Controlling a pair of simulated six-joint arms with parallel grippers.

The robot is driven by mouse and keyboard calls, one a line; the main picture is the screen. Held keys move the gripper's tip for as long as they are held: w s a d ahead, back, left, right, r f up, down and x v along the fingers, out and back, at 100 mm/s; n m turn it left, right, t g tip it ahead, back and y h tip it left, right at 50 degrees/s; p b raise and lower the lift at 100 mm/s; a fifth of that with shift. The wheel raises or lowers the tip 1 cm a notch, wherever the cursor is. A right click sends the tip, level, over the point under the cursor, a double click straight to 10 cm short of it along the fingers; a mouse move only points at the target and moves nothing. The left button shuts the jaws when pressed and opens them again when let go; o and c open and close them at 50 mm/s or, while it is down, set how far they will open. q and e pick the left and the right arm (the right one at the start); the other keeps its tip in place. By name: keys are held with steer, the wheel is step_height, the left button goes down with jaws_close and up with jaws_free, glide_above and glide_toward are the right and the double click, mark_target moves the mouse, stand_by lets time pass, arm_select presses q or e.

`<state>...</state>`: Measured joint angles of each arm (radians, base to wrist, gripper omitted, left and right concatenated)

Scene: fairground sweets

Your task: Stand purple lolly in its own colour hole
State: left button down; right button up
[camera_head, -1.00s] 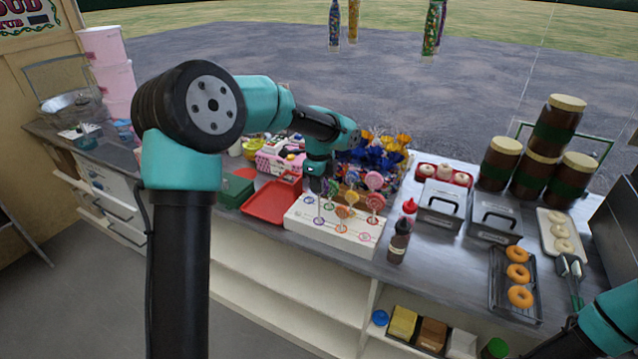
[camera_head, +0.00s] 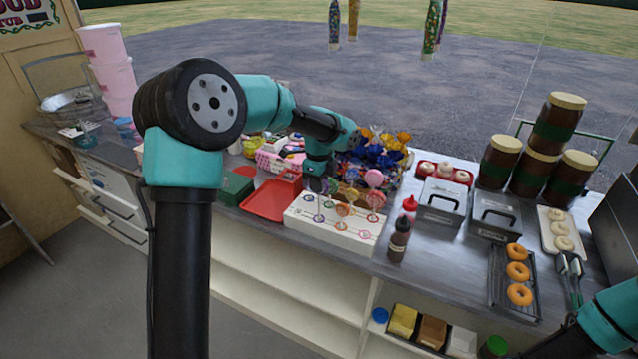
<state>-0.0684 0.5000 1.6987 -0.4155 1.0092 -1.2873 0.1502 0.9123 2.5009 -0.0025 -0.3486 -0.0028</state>
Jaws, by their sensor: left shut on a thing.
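The white lolly stand (camera_head: 302,232) has coloured rings round its holes and sits at the front of the counter. My left gripper (camera_head: 320,186) is above the stand's left part, shut on the purple lolly (camera_head: 321,187), whose head is mostly hidden by the fingers. Its thin stick points down towards a ring at the front left; I cannot tell whether the tip is in a hole.
A red tray (camera_head: 268,203) lies left of the stand. A dark sauce bottle (camera_head: 398,243) stands close to its right end. Blue and gold wrapped sweets (camera_head: 372,150) are behind it. Metal boxes (camera_head: 440,203) are further right.

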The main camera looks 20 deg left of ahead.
mark_target(319, 196)
arm_select(q)
steer(key=shift+f, duration=0.15)
steer(key=shift+f, duration=0.6)
steer(key=shift+f, duration=0.65)
steer(key=shift+f, duration=1.05)
steer(key=shift+c, duration=2.1)
jaws_free()
